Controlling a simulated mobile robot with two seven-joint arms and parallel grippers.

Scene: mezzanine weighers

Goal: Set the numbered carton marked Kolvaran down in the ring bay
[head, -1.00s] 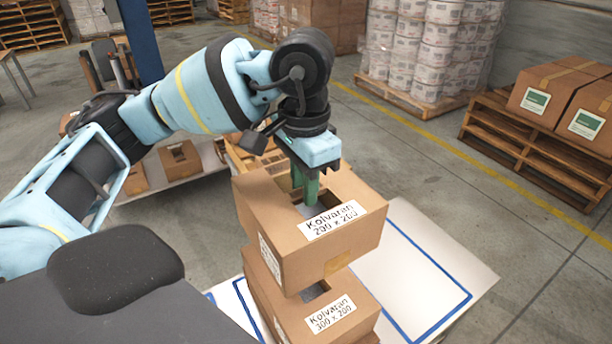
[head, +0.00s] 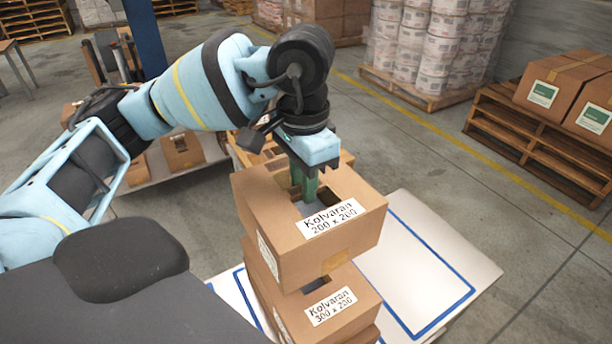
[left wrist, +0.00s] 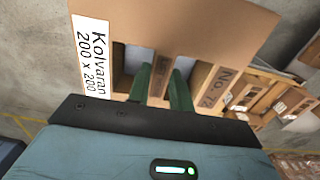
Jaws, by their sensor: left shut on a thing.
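My left gripper (head: 306,188) is shut on the carton marked Kolvaran 200 x 200 (head: 270,225), gripping a divider between openings in its top. A white board (head: 405,265) with blue outlined bays lies below and to the right. No ring symbol is visible to me. My right gripper is out of view.
The outlined area right of the stacked cartons is clear. More open-topped cartons (head: 182,152) stand on a low surface behind my left arm. A pallet with labelled boxes (head: 545,140) stands at the right, and wrapped pails (head: 425,45) at the back.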

